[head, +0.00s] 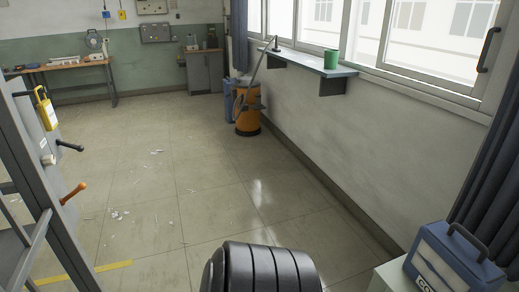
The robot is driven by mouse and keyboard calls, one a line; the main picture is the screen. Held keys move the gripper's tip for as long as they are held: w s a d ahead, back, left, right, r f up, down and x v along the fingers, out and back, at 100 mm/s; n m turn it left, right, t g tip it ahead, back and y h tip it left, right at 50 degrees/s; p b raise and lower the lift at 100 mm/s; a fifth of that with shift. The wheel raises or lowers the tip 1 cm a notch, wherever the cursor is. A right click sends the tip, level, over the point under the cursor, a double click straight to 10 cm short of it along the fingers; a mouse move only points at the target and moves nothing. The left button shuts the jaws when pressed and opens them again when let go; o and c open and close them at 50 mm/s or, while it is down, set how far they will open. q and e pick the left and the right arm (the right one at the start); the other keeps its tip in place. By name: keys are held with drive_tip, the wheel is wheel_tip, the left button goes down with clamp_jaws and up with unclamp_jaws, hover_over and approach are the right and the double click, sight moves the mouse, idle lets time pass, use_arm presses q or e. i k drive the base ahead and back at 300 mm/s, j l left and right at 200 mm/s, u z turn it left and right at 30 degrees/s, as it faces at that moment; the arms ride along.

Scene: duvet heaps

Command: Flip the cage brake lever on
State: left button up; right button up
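A grey metal frame (40,175), possibly the cage, stands at the left edge and is cut off by the picture. Two levers stick out to the right from its post. The upper one is a black-handled lever (69,146). The lower one is an orange-handled lever (73,193), tilted slightly up to the right. I cannot tell which is the brake lever or how either is set. Neither of my grippers is in view.
Open tiled floor (150,215) with scattered scraps lies right of the frame. A blue case (455,262) sits at lower right. A workbench (65,68) stands at the back left.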

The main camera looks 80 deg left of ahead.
sight(82, 186)
drive_tip(key=l+u, duration=0.1)
drive_tip(key=u, duration=0.35)
drive_tip(key=l+u, duration=0.1)
drive_tip(key=u, duration=0.3)
drive_tip(key=l+u, duration=0.1)
drive_tip(key=u, duration=0.35)
drive_tip(key=l+u, duration=0.1)
drive_tip(key=u, duration=2.55)
drive_tip(key=i+l+u, duration=0.1)
drive_tip(key=i+l, duration=0.15)
drive_tip(key=l, duration=0.15)
drive_tip(key=i+l+u, duration=0.1)
drive_tip(key=i+l, duration=0.15)
drive_tip(key=l, duration=0.15)
drive_tip(key=i+l+u, duration=0.15)
drive_tip(key=l, duration=0.25)
drive_tip(key=i+l+u, duration=0.1)
drive_tip(key=i+l, duration=0.15)
drive_tip(key=l, duration=0.2)
drive_tip(key=i+l+u, duration=0.1)
drive_tip(key=l, duration=0.35)
drive_tip(key=i+l+u, duration=0.1)
drive_tip(key=i+l, duration=0.15)
drive_tip(key=l, duration=0.25)
drive_tip(key=i+l+u, duration=0.15)
drive_tip(key=l, duration=0.3)
drive_tip(key=i+l+u, duration=0.1)
drive_tip(key=l, duration=0.4)
